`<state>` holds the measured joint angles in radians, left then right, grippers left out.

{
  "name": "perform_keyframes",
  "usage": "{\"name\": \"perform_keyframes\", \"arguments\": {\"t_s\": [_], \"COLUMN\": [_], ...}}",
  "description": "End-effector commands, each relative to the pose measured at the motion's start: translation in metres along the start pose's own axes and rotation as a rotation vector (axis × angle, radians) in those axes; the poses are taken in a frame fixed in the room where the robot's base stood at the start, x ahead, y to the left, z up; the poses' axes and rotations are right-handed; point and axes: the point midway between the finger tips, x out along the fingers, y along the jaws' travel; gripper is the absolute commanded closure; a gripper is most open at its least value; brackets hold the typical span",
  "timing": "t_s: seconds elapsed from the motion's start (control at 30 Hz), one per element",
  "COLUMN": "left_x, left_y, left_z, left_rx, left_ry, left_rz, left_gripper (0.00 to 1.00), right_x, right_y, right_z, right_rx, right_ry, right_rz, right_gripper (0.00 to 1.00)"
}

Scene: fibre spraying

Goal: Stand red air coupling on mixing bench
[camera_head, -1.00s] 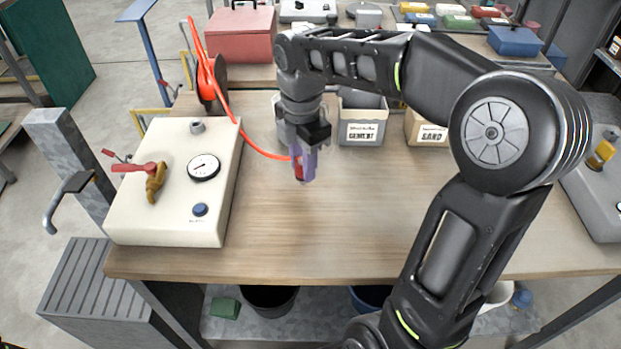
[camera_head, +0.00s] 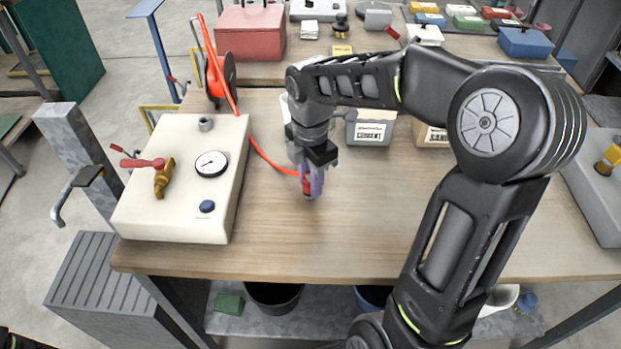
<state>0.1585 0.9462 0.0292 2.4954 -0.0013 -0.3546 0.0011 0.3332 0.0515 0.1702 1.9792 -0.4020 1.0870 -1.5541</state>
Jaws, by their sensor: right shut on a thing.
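The red air coupling (camera_head: 306,186) is at the end of an orange-red hose (camera_head: 262,152). My right gripper (camera_head: 311,184), with purple-tinted fingers, is shut on the coupling and points down. The coupling is low over the wooden mixing bench (camera_head: 400,215). I cannot tell whether its lower end touches the bench top. The fingers hide part of the coupling. My left gripper does not show.
A cream box with a gauge (camera_head: 185,215) and a red-handled valve stands at the bench's left. The hose runs back to a reel (camera_head: 219,78). The bench's middle front is bare.

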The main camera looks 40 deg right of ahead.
Motion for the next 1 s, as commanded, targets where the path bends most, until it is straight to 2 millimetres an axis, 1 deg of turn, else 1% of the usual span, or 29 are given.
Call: {"name": "perform_keyframes", "arguments": {"t_s": [0.17,0.2,0.43,0.67,0.77,0.87,1.0], "left_x": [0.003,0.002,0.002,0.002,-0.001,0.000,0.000], "left_y": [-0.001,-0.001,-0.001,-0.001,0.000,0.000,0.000], "left_z": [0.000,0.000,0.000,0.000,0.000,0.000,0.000], "left_rx": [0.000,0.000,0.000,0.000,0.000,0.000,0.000], "left_ry": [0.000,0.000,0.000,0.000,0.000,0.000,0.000], "left_rz": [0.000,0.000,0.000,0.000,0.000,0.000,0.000], "left_gripper": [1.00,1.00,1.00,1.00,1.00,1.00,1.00], "right_x": [0.005,0.003,0.003,0.003,-0.001,-0.007,-0.028], "right_y": [0.000,0.000,0.000,0.000,0.000,0.001,0.001], "right_z": [0.000,0.000,0.000,0.000,0.000,0.000,0.000], "right_rx": [0.000,0.000,0.000,0.000,0.000,0.001,0.001], "right_ry": [0.000,0.000,0.000,0.000,0.000,0.000,-0.001], "right_rz": [0.000,0.000,0.000,0.000,0.001,0.002,0.004], "right_gripper": [1.00,0.69,0.51,0.51,0.51,0.51,0.51]}}
